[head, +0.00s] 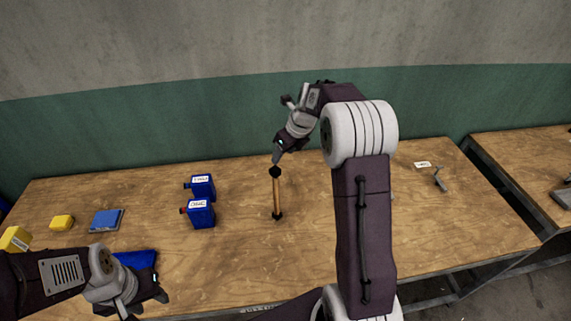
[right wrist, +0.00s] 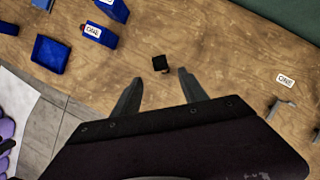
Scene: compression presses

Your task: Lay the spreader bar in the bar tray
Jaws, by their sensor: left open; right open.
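The spreader bar appears to be the slim wooden bar with black ends (head: 277,193) in the middle of the table. It seems to stand upright. In the right wrist view its black end (right wrist: 160,63) shows nearly end-on, just beyond the gap between the fingertips. My right gripper (head: 278,157) is open, pointing down just above the bar's upper end, and holds nothing. My left gripper (head: 148,303) is open and empty at the front left. A blue tray-like piece (head: 137,259), partly hidden behind the left gripper, may be the bar tray. It also shows in the right wrist view (right wrist: 50,53).
Two blue blocks with white labels (head: 200,214) (head: 202,187) stand left of the bar. A flat blue piece (head: 106,220) and yellow blocks (head: 62,222) lie further left. A small grey metal part (head: 439,179) and a label (head: 422,164) are at the right. Table around the bar is clear.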

